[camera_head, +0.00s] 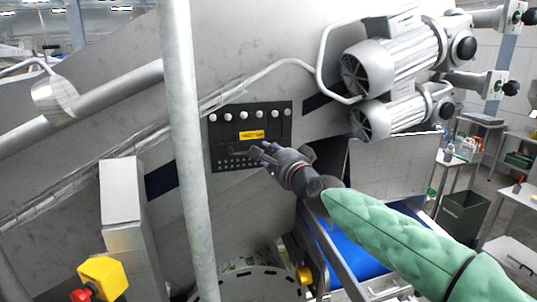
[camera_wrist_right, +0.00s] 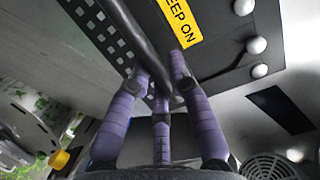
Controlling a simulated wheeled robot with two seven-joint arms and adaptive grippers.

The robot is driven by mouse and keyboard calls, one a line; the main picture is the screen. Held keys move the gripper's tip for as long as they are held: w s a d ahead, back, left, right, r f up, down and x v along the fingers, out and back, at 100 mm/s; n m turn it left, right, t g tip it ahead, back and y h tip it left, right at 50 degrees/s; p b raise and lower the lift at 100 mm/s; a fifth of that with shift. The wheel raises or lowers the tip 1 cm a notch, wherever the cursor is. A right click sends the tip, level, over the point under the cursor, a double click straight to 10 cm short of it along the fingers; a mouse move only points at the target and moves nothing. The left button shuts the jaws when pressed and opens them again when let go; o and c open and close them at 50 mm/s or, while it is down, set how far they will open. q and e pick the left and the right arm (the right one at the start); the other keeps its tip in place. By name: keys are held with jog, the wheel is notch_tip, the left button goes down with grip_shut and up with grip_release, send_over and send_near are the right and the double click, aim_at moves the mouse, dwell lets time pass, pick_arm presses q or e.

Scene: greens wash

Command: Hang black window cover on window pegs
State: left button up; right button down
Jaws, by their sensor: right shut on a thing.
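The black window cover (camera_head: 224,134) lies flat against the slanted metal machine wall in the head view, with a yellow label and rows of small perforations. Several pale round window pegs (camera_head: 244,114) show in a row along its upper part. They also show in the right wrist view (camera_wrist_right: 257,45). I cannot tell whether the cover hangs on them. My right gripper (camera_head: 268,153) is at the cover's lower right. In the right wrist view its purple fingers (camera_wrist_right: 160,90) are closed around the cover's dark bar handle (camera_wrist_right: 137,35). My left gripper is out of view.
A vertical grey pole (camera_head: 183,150) stands left of the cover. Two motors (camera_head: 390,85) jut out at the upper right. A blue conveyor belt (camera_head: 348,255) lies below my right arm. A yellow-and-red emergency stop box (camera_head: 102,278) is at lower left.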

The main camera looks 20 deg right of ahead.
jog(key=c, duration=1.1)
grip_release()
jog(key=shift+f, duration=0.1)
jog(key=shift+o, duration=0.2)
jog(key=v, duration=1.2)
